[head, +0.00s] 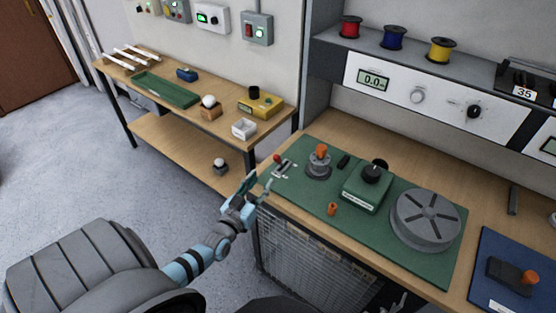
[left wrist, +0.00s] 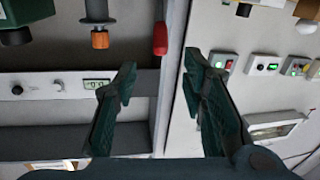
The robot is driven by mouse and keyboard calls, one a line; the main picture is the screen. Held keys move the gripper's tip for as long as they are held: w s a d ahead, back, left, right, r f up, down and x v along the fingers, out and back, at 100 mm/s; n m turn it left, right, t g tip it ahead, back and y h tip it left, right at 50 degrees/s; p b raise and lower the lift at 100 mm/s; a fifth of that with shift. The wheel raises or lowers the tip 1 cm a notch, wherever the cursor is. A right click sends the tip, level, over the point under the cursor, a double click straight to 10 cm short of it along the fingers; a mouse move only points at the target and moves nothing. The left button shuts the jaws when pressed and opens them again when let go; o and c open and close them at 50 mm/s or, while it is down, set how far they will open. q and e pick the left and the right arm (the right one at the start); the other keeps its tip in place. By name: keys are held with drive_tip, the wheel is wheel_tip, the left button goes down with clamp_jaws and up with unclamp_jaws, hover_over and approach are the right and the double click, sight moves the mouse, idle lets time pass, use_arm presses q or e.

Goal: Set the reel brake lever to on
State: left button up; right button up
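The reel brake lever (head: 277,158) has a red handle and stands on a small light plate at the left back corner of the green mat. In the left wrist view the red handle (left wrist: 160,38) shows at the top, just beyond the gap between the fingers. My left gripper (head: 257,186) is just in front of the lever, at the left edge of the bench. Its two fingers (left wrist: 158,65) are apart with nothing between them, and they look clear of the handle. The plate's markings are too small to read. My right gripper is not clearly visible.
On the green mat (head: 299,202) stand an orange-topped post (head: 319,160), a small orange piece (head: 332,209), a green box with a black knob (head: 367,187) and a grey reel (head: 425,220). A side table (head: 222,148) stands to the left, with a floor gap between.

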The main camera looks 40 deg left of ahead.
sight(278, 159)
use_arm(q)
drive_tip(key=w+b, duration=0.1)
drive_tip(key=w, duration=0.2)
drive_tip(key=w+a+b, duration=0.1)
drive_tip(key=w+b, duration=0.1)
drive_tip(key=w, duration=0.2)
drive_tip(key=w+a+f+b, duration=0.1)
drive_tip(key=w, duration=0.2)
drive_tip(key=shift+w+b, duration=0.35)
drive_tip(key=shift+w+a+r, duration=0.1)
drive_tip(key=shift+w+a, duration=0.05)
drive_tip(key=shift+w, duration=0.25)
drive_tip(key=shift+w+r, duration=0.1)
drive_tip(key=shift+r, duration=0.15)
drive_tip(key=shift+c, duration=0.3)
drive_tip(key=shift+f, duration=0.1)
clamp_jaws()
